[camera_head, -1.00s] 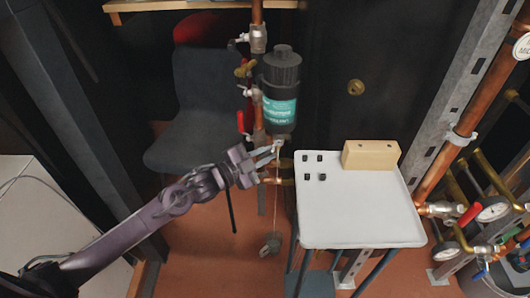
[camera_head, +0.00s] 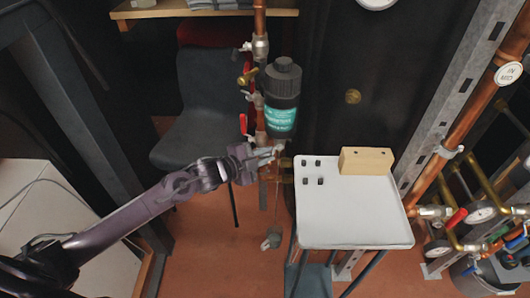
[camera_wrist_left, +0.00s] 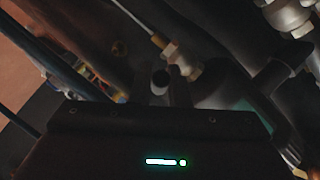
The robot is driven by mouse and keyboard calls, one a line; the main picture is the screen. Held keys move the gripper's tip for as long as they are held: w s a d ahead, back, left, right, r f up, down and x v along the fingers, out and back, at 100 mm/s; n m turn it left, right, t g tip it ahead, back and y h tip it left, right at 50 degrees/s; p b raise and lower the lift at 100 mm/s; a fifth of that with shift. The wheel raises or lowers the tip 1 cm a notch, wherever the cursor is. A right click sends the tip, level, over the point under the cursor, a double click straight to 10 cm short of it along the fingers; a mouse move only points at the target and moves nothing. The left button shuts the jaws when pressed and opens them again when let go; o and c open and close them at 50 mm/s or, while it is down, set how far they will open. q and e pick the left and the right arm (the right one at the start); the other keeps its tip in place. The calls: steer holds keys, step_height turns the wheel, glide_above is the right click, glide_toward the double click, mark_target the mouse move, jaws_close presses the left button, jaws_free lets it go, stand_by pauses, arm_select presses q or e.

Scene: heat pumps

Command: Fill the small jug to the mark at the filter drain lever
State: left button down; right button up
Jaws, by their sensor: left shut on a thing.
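The filter (camera_head: 282,112) is a black canister with a teal label on the copper pipework in the head view. My left gripper (camera_head: 270,154) is at the drain fitting just under it, shut on what seems to be the drain lever. The lever is largely hidden by the fingers. A small grey vessel, likely the jug (camera_head: 272,240), is low down below the drain, with a thin line running down towards it. I cannot tell whether that line is a stream or a tube, and the mark and fill level are too small to see. My right gripper is out of view.
A white table (camera_head: 352,218) stands right of the drain, with several small black pieces and a wooden block (camera_head: 366,160) on it. A dark chair (camera_head: 205,105) is behind my left arm. Copper pipes with gauges (camera_head: 482,213) are at the right.

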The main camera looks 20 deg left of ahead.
arm_select(q)
steer(key=c, duration=1.4)
jaws_free()
steer(key=shift+s+a, duration=0.1)
steer(key=shift+s+a, duration=0.15)
steer(key=shift+s, duration=0.05)
steer(key=v, duration=0.7)
steer(key=shift+r+p, duration=0.1)
steer(key=shift+p, duration=0.25)
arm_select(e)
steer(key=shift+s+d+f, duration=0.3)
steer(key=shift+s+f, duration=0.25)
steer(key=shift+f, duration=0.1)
arm_select(q)
steer(key=shift+s, duration=0.1)
